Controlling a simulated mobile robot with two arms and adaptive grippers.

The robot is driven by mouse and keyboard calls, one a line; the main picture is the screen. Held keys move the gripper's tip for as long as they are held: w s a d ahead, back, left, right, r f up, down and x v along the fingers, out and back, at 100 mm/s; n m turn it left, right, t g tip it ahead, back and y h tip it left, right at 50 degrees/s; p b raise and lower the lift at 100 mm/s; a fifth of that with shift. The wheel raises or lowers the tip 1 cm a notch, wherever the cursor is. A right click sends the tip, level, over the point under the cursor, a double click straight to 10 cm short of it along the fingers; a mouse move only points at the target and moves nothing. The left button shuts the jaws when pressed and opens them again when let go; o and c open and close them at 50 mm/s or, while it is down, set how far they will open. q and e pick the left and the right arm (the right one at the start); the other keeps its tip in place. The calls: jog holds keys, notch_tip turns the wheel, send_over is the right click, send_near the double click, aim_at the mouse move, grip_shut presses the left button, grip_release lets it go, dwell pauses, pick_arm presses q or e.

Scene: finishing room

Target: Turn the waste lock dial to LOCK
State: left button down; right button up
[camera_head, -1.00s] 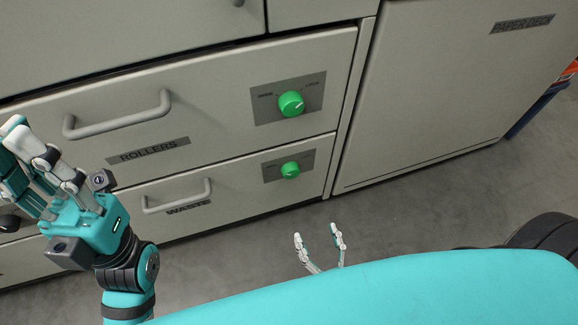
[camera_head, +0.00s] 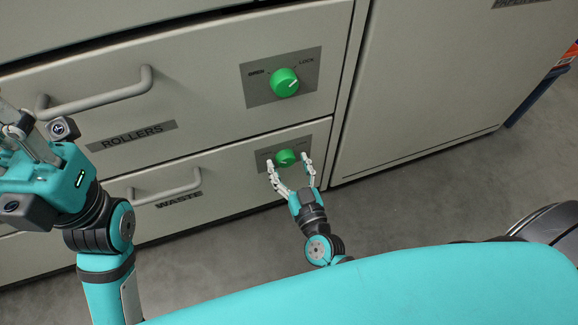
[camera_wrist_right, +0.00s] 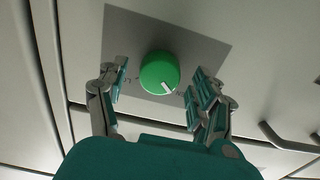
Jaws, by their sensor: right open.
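The waste lock dial (camera_head: 286,157) is a round green knob on a grey plate on the lower drawer front, marked WASTE. My right gripper (camera_head: 288,161) is open, with one finger on each side of the dial. In the right wrist view the dial (camera_wrist_right: 160,70) sits between the spread fingers, with gaps on both sides.
The ROLLERS drawer above has a larger green dial (camera_head: 285,82) and a bar handle (camera_head: 95,95). The WASTE handle (camera_head: 165,188) is left of the waste dial. A cabinet door (camera_head: 430,90) stands to the right. The floor (camera_head: 400,210) in front is clear.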

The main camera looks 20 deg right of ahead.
jog(key=shift+w, duration=0.1)
jog(key=c, duration=1.2)
